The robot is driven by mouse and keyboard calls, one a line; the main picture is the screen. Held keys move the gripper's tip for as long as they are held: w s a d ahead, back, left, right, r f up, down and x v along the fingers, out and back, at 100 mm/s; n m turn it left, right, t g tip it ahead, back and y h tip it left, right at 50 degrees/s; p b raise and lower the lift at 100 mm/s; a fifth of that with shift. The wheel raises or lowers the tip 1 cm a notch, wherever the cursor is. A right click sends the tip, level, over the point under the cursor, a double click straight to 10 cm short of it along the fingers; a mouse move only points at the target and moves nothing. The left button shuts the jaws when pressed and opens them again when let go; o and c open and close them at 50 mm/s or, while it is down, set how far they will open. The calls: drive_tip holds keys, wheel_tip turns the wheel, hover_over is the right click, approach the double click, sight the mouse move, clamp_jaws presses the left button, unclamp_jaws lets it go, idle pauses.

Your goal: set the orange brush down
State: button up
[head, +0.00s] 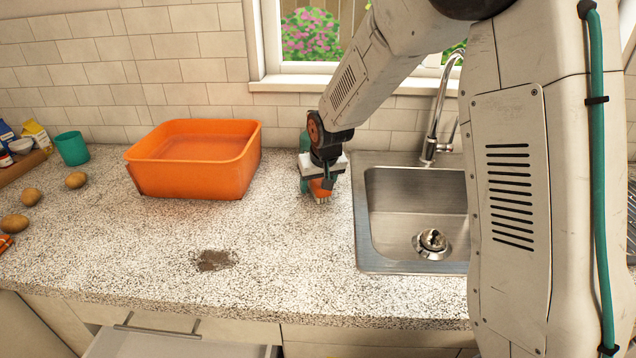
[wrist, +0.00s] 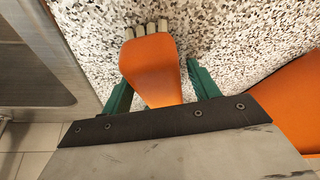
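The orange brush (head: 321,187) is low over or on the counter just left of the sink, its pale bristles (head: 322,199) toward the front edge. In the wrist view the brush (wrist: 152,68) lies between my two green fingers, bristles away from the palm. My gripper (wrist: 158,80) points down around it. A strip of speckled counter shows between the brush and the right finger; the left finger is very close to it or touching. The fingers look open around the brush. The brush's near end is hidden by my palm. I cannot tell whether it rests fully on the counter.
An orange basin (head: 190,188) stands left of my gripper. The steel sink (head: 362,240) and faucet (head: 432,130) are on the right. A dark stain (head: 214,260) marks the front counter. A green cup (head: 72,149) and potatoes (head: 15,223) are far left.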

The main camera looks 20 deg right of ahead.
drive_tip(key=shift+r, duration=0.1)
drive_tip(key=v, duration=1.2)
drive_tip(key=shift+r, duration=0.15)
